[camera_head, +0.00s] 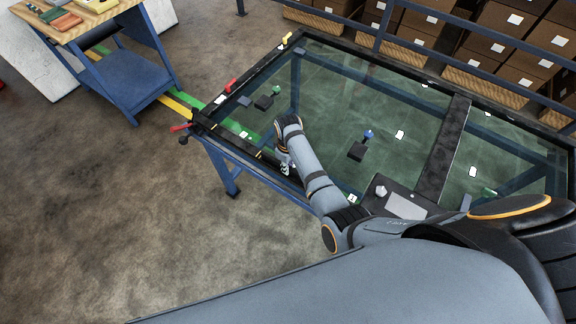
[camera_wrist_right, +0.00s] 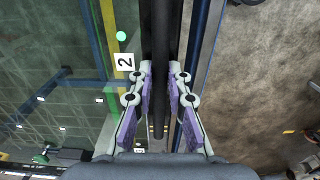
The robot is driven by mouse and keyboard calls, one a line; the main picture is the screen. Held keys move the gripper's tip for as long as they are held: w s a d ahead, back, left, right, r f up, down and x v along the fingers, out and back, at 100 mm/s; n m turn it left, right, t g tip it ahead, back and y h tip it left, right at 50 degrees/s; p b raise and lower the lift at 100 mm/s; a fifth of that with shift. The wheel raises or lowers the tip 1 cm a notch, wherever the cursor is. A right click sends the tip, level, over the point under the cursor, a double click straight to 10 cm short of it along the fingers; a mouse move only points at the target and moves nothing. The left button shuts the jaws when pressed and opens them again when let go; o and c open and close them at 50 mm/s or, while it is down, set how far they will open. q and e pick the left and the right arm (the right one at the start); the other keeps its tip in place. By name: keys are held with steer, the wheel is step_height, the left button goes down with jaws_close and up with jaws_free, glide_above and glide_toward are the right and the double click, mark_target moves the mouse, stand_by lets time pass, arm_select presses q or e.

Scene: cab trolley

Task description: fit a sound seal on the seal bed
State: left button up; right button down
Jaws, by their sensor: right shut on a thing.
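My right gripper (camera_head: 285,165) is at the near left edge of the glass-topped trolley's black frame (camera_head: 262,60). In the right wrist view its purple-padded fingers (camera_wrist_right: 159,90) are closed around a dark, narrow strip (camera_wrist_right: 160,110), which looks like a seal. The strip runs lengthwise between the fingers, in line with a wider black band (camera_wrist_right: 160,25) on the frame edge. I cannot tell whether the strip is seated in the bed or how sound it is. In the head view the gripper's hold is too small to make out. My left gripper is out of view.
A blue-knobbed dark block (camera_head: 357,151) and a green-knobbed one (camera_head: 263,103) stand on the glass. Red (camera_head: 231,86) and yellow (camera_head: 287,38) pieces sit on the frame. A numbered tag (camera_wrist_right: 124,61) lies beside the strip. A wooden-topped bench (camera_head: 100,17) stands upper left; floor between is clear.

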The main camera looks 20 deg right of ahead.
stand_by(0.3)
steer(key=c, duration=1.2)
jaws_free()
step_height(320, 180, up, 8)
steer(key=shift+f, duration=0.25)
steer(key=shift+f, duration=0.1)
